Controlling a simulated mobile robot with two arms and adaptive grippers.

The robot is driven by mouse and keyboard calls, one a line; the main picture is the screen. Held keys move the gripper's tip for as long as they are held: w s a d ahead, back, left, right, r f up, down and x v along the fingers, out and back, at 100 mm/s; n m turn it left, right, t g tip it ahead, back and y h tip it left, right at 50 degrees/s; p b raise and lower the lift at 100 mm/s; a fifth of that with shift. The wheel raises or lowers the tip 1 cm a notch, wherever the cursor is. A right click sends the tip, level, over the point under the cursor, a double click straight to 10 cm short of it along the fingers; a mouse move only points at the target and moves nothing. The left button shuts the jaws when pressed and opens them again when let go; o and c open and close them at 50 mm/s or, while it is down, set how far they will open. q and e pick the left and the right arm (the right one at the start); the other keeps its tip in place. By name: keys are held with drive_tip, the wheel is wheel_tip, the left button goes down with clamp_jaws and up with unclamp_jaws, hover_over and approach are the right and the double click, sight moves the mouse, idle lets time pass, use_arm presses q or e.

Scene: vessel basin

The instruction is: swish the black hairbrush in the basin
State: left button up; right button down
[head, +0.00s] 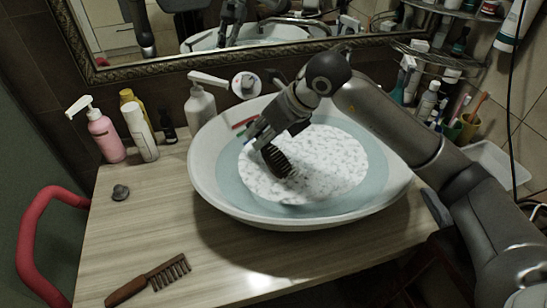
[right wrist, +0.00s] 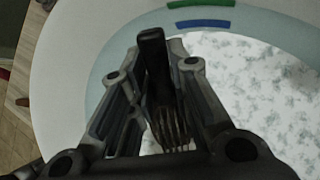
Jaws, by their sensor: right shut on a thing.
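The basin (head: 300,213) is a white bowl on the wooden counter, with bluish water and white speckled foam inside. My right gripper (head: 262,138) reaches in over its left part and is shut on the black hairbrush (head: 278,161). The bristle end points down at the foam; whether it dips below the surface is hard to tell. In the right wrist view, the dark brush handle (right wrist: 153,52) stands between the two fingers of the right gripper (right wrist: 150,75). The foam (right wrist: 265,85) lies beyond. My left gripper is not in view.
A pink pump bottle (head: 105,137), a white bottle (head: 140,133) and a white dispenser (head: 200,110) stand behind. The counter's front left is mostly clear.

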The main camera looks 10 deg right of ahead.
drive_tip(key=shift+a, duration=0.4)
drive_tip(key=shift+d, duration=0.2)
drive_tip(key=shift+d+b, duration=0.35)
drive_tip(key=shift+d, duration=0.1)
wheel_tip(320, 180, up, 12)
drive_tip(key=p, duration=0.7)
idle(0.4)
idle(1.0)
wheel_tip(320, 180, up, 3)
drive_tip(key=shift+p, duration=0.65)
